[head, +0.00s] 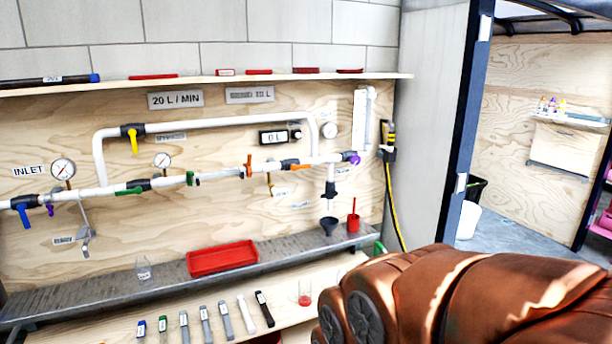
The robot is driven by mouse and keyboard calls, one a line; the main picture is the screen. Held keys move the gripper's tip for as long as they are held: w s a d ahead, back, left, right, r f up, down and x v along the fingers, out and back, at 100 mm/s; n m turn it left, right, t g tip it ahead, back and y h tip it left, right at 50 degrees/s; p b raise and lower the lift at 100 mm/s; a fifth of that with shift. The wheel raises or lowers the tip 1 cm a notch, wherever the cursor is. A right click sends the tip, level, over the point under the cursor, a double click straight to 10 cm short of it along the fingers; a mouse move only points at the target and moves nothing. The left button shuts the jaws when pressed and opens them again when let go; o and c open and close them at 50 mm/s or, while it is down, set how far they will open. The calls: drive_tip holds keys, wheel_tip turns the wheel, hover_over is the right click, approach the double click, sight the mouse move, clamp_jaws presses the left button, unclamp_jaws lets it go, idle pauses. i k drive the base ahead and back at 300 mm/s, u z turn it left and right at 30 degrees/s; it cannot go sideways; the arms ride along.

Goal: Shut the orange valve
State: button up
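The orange valve (300,167) is on the lower white pipe, right of the middle of the wall panel. Its black body sits on the pipe, and its thin orange handle points right, roughly along the pipe. A separate upright orange-red piece (249,166) is on the same pipe to the left. My copper-coloured arm fills the bottom right, well below and right of the valve. My gripper does not show in the head view.
A yellow-handled valve (134,140), green valve (130,191), blue valve (23,214) and purple valve (352,158) are on the pipes. A grey shelf below holds a red tray (222,257) and a black funnel (328,225). A doorway opens at right.

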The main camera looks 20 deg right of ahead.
sight(293, 167)
drive_tip(key=z, duration=0.65)
drive_tip(key=i, duration=1.4)
drive_tip(key=u, duration=0.9)
drive_tip(key=i, duration=0.3)
drive_tip(key=z, duration=0.1)
